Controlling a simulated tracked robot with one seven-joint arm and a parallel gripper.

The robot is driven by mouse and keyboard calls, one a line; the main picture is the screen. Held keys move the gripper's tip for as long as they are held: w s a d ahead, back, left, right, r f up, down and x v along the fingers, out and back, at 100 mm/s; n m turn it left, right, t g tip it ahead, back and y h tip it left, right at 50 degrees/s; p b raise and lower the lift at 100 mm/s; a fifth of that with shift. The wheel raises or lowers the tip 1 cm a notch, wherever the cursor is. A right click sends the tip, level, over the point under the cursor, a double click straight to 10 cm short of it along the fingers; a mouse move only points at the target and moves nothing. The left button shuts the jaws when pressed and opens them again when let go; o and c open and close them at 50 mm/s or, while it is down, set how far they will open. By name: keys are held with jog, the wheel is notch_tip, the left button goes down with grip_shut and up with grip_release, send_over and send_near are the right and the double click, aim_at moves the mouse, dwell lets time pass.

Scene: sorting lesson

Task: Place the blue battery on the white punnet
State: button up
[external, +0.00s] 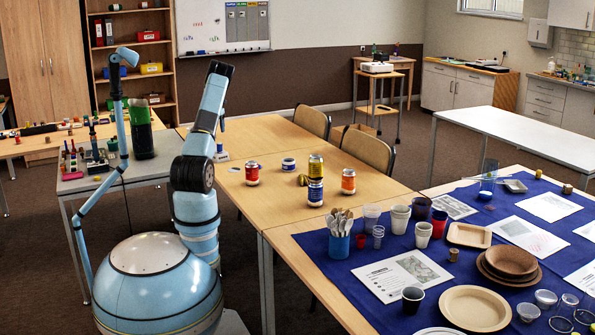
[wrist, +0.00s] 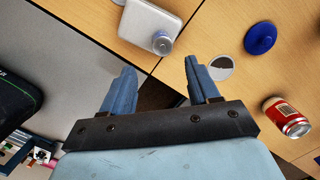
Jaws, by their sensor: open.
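A white, shallow, round-cornered container (wrist: 150,20), which looks like the white punnet, lies at the table's edge at the top of the wrist view. A small cylinder with a silvery top and bluish side (wrist: 162,43), probably the blue battery, stands at its near edge; I cannot tell whether it is on the container or just beside it. In the external view the white container (external: 222,157) shows partly behind my arm, with a small bluish thing (external: 219,148) at it. My gripper (wrist: 160,65) is open and empty, above and short of the cylinder. The arm mostly hides it in the external view.
A dark green bin (external: 142,128) stands left.

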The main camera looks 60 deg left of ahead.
jog(key=w+d+r+m+t, duration=0.1)
jog(key=w+d+r+m, duration=0.45)
jog(key=d+r, duration=0.35)
jog(key=w+d+r+m, duration=0.4)
jog(key=w+d+r, duration=0.2)
jog(key=d, duration=0.4)
jog(key=w+d+r+m+t, duration=0.1)
jog(key=d+r+m, duration=0.4)
jog(key=d, duration=0.7)
jog(key=w+d+r+m+t, duration=0.1)
jog(key=d+r+m, duration=0.45)
jog(key=d, duration=0.55)
jog(key=s+d+r+m, duration=0.1)
jog(key=s+d+m, duration=0.25)
jog(key=d, duration=0.35)
jog(key=s+d+r+m+h, duration=0.1)
jog(key=s+d+m, duration=0.1)
jog(key=d+m, duration=0.35)
jog(key=s+d+r+m, duration=0.1)
jog(key=s+d+m, duration=0.2)
jog(key=d, duration=0.5)
jog(key=s+d+f+m+t, duration=0.1)
jog(key=s+d+f+m, duration=0.3)
jog(key=s+d+m, duration=0.9)
jog(key=shift+s+d, duration=0.7)
jog(key=shift+s, duration=0.25)
